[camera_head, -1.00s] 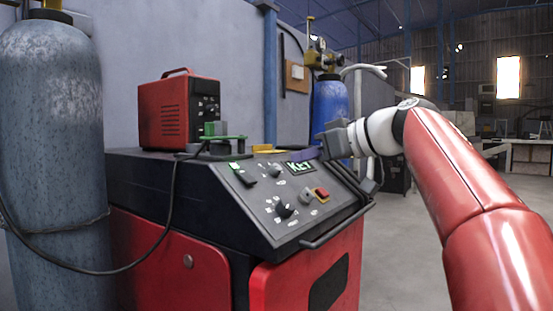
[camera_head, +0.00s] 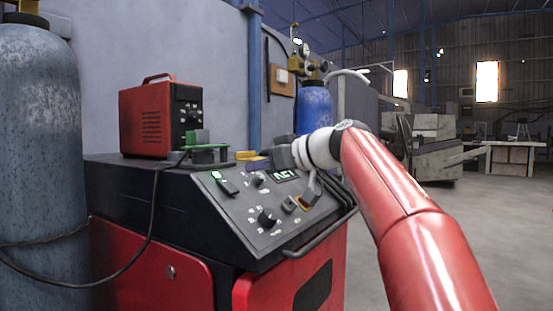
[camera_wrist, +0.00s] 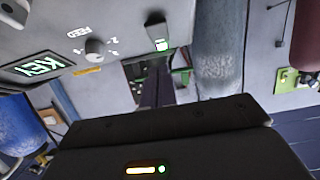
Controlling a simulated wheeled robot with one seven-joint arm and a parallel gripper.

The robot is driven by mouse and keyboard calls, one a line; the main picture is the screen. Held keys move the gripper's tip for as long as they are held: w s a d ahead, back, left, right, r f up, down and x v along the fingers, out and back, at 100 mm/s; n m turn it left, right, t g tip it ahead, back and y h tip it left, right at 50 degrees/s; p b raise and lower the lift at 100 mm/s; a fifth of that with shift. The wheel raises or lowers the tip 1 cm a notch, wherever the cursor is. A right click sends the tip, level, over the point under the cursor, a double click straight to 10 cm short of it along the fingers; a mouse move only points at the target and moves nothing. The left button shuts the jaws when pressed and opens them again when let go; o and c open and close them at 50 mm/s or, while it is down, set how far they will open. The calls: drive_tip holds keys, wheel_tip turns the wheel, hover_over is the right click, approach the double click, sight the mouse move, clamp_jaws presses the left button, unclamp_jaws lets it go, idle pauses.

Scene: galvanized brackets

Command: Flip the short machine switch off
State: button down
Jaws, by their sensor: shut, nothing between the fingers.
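The sloped control panel (camera_head: 240,215) of the red and black machine carries a small dark switch (camera_head: 226,186) near its upper left corner, with a lit green mark. I take this as the short switch. In the wrist view the switch (camera_wrist: 157,36) shows near the top, its green end lit, just beyond my fingertips. My gripper (camera_head: 250,165) is shut and empty at the panel's top edge, right of and above the switch. Its dark fingers (camera_wrist: 158,84) also show in the wrist view, together and apart from the switch.
A knob (camera_head: 258,180), a lit green display (camera_head: 285,175) and a larger knob (camera_head: 267,217) share the panel. A red box (camera_head: 155,120) and a green item (camera_head: 203,150) sit on the machine top. A cable hangs in front. A grey cylinder (camera_head: 40,130) stands left.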

sight(231, 186)
drive_tip(key=w+a+f, duration=0.2)
drive_tip(key=shift+a+f, duration=0.3)
drive_tip(key=shift+f, duration=0.1)
drive_tip(key=shift+w+a+f, duration=0.25)
drive_tip(key=shift+f, duration=0.35)
drive_tip(key=shift+b, duration=0.35)
